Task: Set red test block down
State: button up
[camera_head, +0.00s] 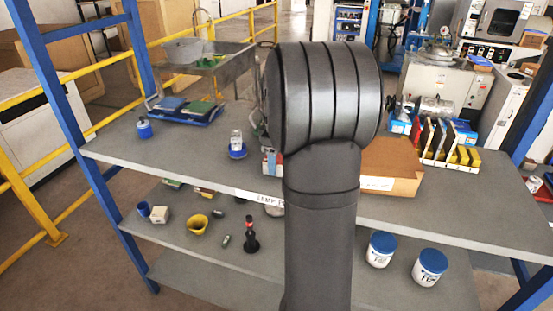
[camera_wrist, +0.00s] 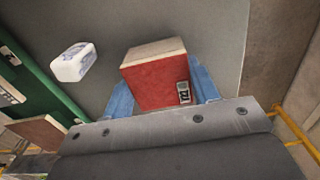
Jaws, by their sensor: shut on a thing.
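The red test block (camera_wrist: 158,82) has a red face with a small black-and-white label and a pale, tan side. In the wrist view it sits between the two blue fingers of my gripper (camera_wrist: 163,88), which is shut on it. A plain grey surface (camera_wrist: 215,30) shows beyond the block; I cannot tell whether the block touches it. In the head view my dark arm hides most of my gripper and the block.
A white printed item (camera_wrist: 73,62) lies left of the block. In the head view, the grey shelf top (camera_head: 120,145) holds a white bottle on a blue base (camera_head: 237,143), a cardboard box (camera_head: 390,168) and a rack of panels (camera_head: 447,143). Blue-lidded jars (camera_head: 381,249) stand lower.

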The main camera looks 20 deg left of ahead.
jog(key=shift+f, duration=0.2)
jog(key=o, duration=1.2)
jog(key=shift+o, duration=0.2)
jog(key=shift+r, duration=0.1)
jog(key=shift+o, duration=0.4)
notch_tip(320, 180, up, 17)
jog(key=shift+s+r, duration=0.15)
